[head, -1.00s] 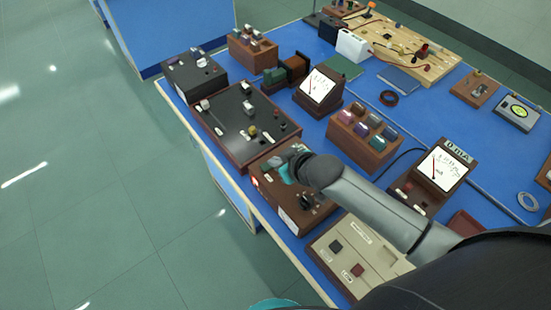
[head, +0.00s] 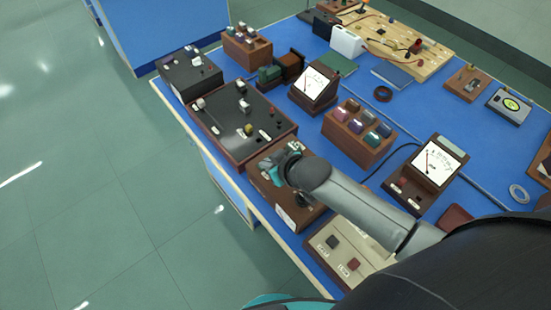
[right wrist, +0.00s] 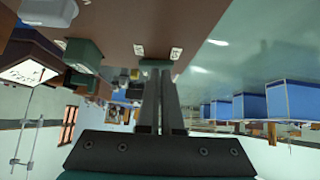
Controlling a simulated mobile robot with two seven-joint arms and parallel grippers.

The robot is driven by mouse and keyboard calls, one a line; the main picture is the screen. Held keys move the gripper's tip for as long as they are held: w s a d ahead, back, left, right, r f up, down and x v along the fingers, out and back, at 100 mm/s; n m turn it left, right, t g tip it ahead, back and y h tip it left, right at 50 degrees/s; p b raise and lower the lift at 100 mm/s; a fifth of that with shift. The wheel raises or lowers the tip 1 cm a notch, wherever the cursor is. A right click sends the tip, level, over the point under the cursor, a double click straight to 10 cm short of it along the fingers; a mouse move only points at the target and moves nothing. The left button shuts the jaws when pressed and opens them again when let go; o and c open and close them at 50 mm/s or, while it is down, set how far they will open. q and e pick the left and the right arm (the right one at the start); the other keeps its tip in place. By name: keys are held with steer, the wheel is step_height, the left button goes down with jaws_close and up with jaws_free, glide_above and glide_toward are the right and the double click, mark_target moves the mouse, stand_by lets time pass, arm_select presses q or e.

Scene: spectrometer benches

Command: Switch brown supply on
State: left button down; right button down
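The brown supply (head: 316,215) is a brown box near the front edge of the blue bench, with a dark knob and a pale label on its front. My right gripper (head: 274,172) is over its left end, and the hand and forearm hide part of its top. In the right wrist view the fingers (right wrist: 156,64) look together, with nothing seen between them. Their tips are at or close to the supply's brown face (right wrist: 110,25), by small white labels. I cannot tell whether they touch. The switch itself is not clearly seen. My left gripper is not in view.
A black-topped panel box (head: 235,125) stands just left of the supply. A meter (head: 436,163) and a rack of coloured blocks (head: 358,135) stand behind my forearm. Open floor lies left.

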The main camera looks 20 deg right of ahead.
steer(key=r+p, duration=0.3)
steer(key=r, duration=0.1)
steer(key=shift+a+p, duration=0.2)
steer(key=shift+p, duration=0.15)
steer(key=shift+s+r, duration=0.25)
steer(key=shift+r, duration=0.05)
steer(key=p+v, duration=0.1)
steer(key=v, duration=0.8)
steer(key=shift+s+a, duration=0.2)
steer(key=shift+a, duration=0.05)
steer(key=shift+w+d+r+h+p, duration=0.2)
steer(key=shift+d+p, duration=0.1)
steer(key=shift+p, duration=0.1)
steer(key=shift+w+d+r+h+p, duration=0.1)
steer(key=shift+d+h+p, duration=0.1)
steer(key=shift+d+p, duration=0.15)
steer(key=shift+a+f, duration=0.1)
